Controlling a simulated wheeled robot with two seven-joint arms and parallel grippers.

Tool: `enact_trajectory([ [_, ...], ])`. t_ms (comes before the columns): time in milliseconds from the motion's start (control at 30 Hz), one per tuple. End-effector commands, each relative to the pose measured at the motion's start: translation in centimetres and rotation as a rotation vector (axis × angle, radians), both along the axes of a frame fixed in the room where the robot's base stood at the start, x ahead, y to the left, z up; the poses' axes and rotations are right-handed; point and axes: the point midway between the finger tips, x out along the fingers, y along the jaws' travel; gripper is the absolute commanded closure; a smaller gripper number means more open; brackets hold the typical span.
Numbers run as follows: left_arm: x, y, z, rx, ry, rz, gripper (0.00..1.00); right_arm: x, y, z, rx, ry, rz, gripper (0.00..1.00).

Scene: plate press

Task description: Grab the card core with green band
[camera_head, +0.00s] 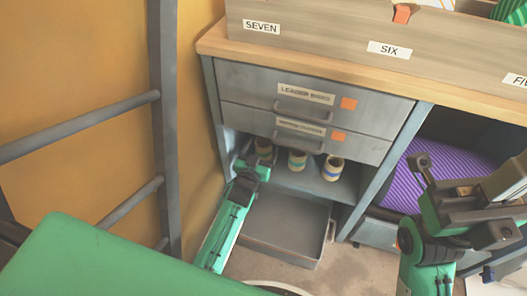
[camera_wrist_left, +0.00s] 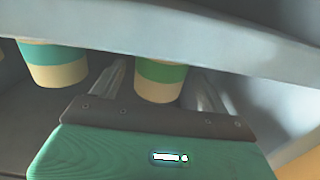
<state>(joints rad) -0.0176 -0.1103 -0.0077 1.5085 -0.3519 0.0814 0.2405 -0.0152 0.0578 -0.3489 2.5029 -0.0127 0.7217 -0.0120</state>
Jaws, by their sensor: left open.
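The card core with the green band (camera_wrist_left: 160,80) stands between the two fingers of my open left gripper in the left wrist view. Whether the fingers touch it I cannot tell. In the head view this core (camera_head: 263,146) is the leftmost on the shelf, its lower part hidden by my left gripper (camera_head: 254,163). A core with a teal band (camera_head: 298,160) stands to its right; it also shows at the left of the wrist view (camera_wrist_left: 52,62). A core with a blue band (camera_head: 333,168) is farther right.
The cores stand on a shelf (camera_head: 318,186) below two closed grey drawers (camera_head: 285,90). An open, empty-looking drawer (camera_head: 287,225) lies beneath. A cabinet post (camera_head: 384,165) separates the shelf from a purple striped item (camera_head: 440,172). A yellow wall (camera_head: 200,120) is close at left.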

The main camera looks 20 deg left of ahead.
Motion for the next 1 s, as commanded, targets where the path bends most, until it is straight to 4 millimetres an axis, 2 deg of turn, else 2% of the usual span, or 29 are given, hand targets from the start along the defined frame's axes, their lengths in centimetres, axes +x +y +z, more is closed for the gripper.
enact_trajectory([
  [133, 1.7, -0.1, -0.2, 0.0, 0.0, -0.001, 0.23, 0.0, 0.4, 0.0, 0.001, -0.016, 0.014, 1.0],
  [433, 2.1, -0.1, 0.0, 0.0, 0.001, 0.0, 0.23, 0.0, 0.5, 0.2, 0.0, -0.017, 0.018, 1.0],
  [467, 2.1, -0.1, 0.0, 0.0, 0.001, 0.0, 0.27, 0.0, 0.5, 0.2, 0.0, -0.017, 0.018, 1.0],
  [600, 2.1, -0.1, 0.0, 0.0, 0.001, 0.0, 0.54, 0.0, 0.5, 0.2, 0.0, -0.017, 0.018, 1.0],
  [700, 2.1, -0.1, 0.0, 0.0, 0.001, 0.0, 0.71, 0.0, 0.5, 0.3, 0.001, -0.017, 0.018, 1.0],
  [1000, 2.1, -0.1, 0.1, 0.0, 0.0, 0.0, 0.71, 0.0, 0.5, 0.3, 0.001, -0.019, 0.018, 1.0],
])
